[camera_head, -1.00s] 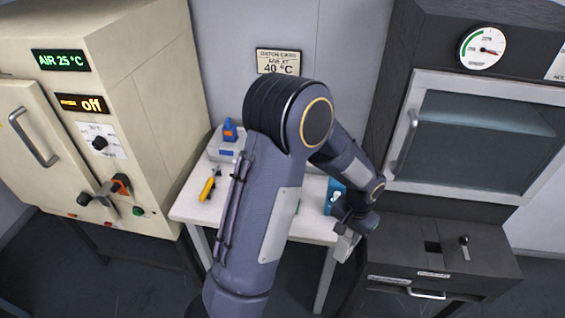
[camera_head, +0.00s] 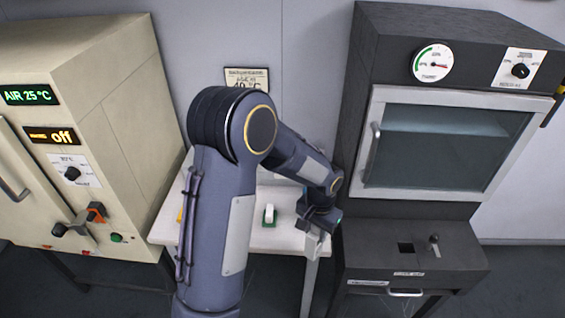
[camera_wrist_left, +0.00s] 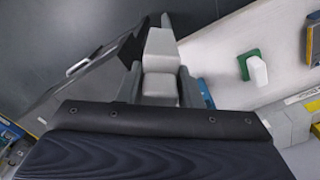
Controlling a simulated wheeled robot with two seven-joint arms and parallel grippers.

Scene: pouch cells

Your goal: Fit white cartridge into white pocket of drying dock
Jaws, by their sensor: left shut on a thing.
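My left gripper (camera_head: 317,230) is shut on a pale grey-white block, which looks like the white cartridge (camera_head: 316,245). In the left wrist view, the cartridge (camera_wrist_left: 161,55) sits between the two fingers of the gripper (camera_wrist_left: 160,85) and sticks out past their tips. In the head view it is held by the right front corner of the white table. I cannot make out a white pocket or tell surely which thing is the drying dock. The dark cabinet's (camera_head: 350,130) lower box has a dark square opening (camera_head: 405,248). My right gripper is not in view.
A white block on a green base (camera_head: 269,214) stands on the table (camera_head: 240,238). A small lever (camera_head: 434,241) and a front handle (camera_head: 405,293) are on the lower box. A beige oven (camera_head: 110,110) stands left. A gap of floor separates table and cabinet.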

